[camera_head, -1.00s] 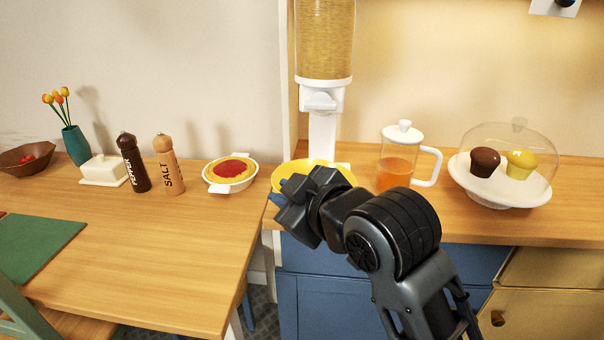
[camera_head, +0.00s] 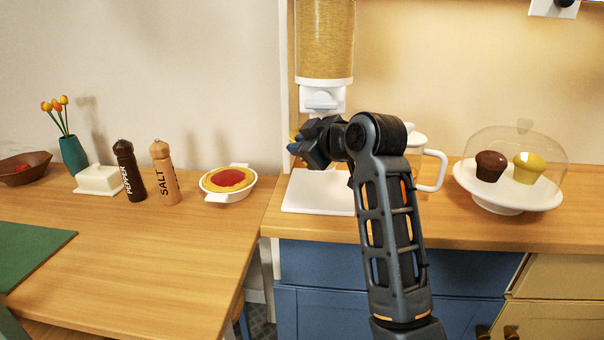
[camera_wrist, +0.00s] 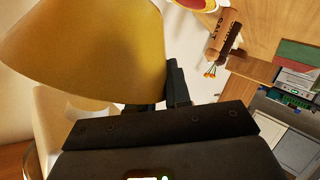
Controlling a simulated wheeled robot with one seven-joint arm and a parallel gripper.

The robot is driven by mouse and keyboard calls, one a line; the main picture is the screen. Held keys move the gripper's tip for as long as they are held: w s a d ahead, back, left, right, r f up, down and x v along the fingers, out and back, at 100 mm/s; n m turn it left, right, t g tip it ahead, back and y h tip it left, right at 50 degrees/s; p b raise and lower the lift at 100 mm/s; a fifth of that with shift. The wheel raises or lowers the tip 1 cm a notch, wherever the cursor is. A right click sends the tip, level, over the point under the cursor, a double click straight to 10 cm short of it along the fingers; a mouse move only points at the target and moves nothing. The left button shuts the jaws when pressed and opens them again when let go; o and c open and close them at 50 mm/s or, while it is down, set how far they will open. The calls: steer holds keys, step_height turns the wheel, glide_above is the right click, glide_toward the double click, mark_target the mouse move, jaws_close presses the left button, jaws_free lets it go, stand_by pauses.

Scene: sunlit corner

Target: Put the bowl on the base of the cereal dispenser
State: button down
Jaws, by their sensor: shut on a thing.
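My gripper (camera_head: 312,145) is raised in front of the cereal dispenser (camera_head: 325,40), just below its white spout. In the wrist view my gripper (camera_wrist: 172,85) is shut on the wall of the yellow bowl (camera_wrist: 85,48), which fills the upper left, looks tilted and shows a smooth side. In the head view my gripper and arm hide nearly all of the bowl. The dispenser's flat white base (camera_head: 312,196) lies bare on the counter below my gripper, its right part hidden by my arm. The clear container above holds cereal.
A juice jug (camera_head: 434,170) stands right of the base, partly behind my arm. A domed cake stand (camera_head: 508,196) is further right. On the left table are a pie dish (camera_head: 229,182), salt mill (camera_head: 164,172), pepper mill (camera_head: 129,170) and butter dish (camera_head: 98,180).

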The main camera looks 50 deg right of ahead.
steer(key=shift+w+d+f+b, duration=0.1)
steer(key=shift+d+f+b, duration=0.05)
steer(key=shift+f, duration=1)
steer(key=shift+w+d+f+b, duration=0.1)
steer(key=shift+f+b, duration=0.05)
steer(key=shift+f, duration=1.05)
steer(key=shift+w+d+f+b, duration=0.1)
steer(key=shift+d+f+b, duration=0.05)
steer(key=shift+f, duration=1)
steer(key=c, duration=1.1)
jaws_free()
steer(key=shift+o, duration=0.2)
steer(key=shift+s, duration=0.1)
steer(key=v, duration=1.2)
steer(key=shift+p, duration=0.45)
